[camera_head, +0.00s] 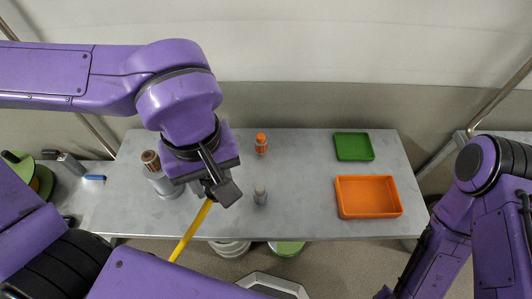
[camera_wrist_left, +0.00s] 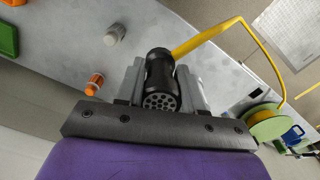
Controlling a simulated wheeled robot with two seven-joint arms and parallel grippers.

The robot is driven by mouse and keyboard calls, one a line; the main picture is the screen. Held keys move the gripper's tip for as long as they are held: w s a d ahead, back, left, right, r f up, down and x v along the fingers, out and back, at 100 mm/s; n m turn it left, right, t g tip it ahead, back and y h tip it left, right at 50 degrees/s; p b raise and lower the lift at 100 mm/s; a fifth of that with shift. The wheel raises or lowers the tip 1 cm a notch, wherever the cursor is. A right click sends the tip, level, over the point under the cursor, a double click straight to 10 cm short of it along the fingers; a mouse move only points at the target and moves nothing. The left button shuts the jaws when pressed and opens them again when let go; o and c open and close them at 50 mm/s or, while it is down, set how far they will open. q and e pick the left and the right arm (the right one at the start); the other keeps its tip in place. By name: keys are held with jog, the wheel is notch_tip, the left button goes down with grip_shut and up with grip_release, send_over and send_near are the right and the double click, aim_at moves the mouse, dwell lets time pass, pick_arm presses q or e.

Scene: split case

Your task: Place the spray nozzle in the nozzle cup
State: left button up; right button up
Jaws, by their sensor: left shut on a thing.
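My left gripper (camera_wrist_left: 161,90) is shut on the black spray nozzle (camera_wrist_left: 159,80), whose perforated round face points at the wrist camera. A yellow hose (camera_wrist_left: 205,38) runs from the nozzle. In the head view the gripper (camera_head: 218,190) is above the front part of the grey table, and the hose (camera_head: 190,232) hangs down past the front edge. The nozzle is mostly hidden there by the gripper. A grey cylinder with a brown top (camera_head: 155,168) stands left of the gripper, partly behind the arm; I cannot tell whether it is the nozzle cup. My right gripper is out of view.
An orange-capped bottle (camera_head: 261,144) and a small grey bottle (camera_head: 260,194) stand right of the gripper. A green tray (camera_head: 354,147) and an orange tray (camera_head: 368,197) lie farther right on the table (camera_head: 305,165). A green reel (camera_wrist_left: 268,122) is at the side.

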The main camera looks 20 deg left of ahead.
pick_arm(q)
jog(key=w+d+f+p, duration=0.1)
jog(key=w+f, duration=0.2)
jog(key=w, duration=0.1)
jog(key=w+d+f+p, duration=0.1)
jog(key=w+f, duration=0.2)
jog(key=w, duration=0.1)
jog(key=w+d+f+p, duration=0.1)
jog(key=w+d+f, duration=0.1)
jog(key=w+f, duration=0.1)
jog(key=shift+w+p, duration=0.35)
jog(key=shift+w, duration=0.05)
jog(key=shift+w+f, duration=0.25)
notch_tip(320, 180, down, 3)
jog(key=shift+w+d+r, duration=0.1)
jog(key=shift+w+f, duration=0.1)
jog(key=shift+f, duration=0.2)
jog(key=shift+f, duration=0.15)
jog(key=o, duration=1.1)
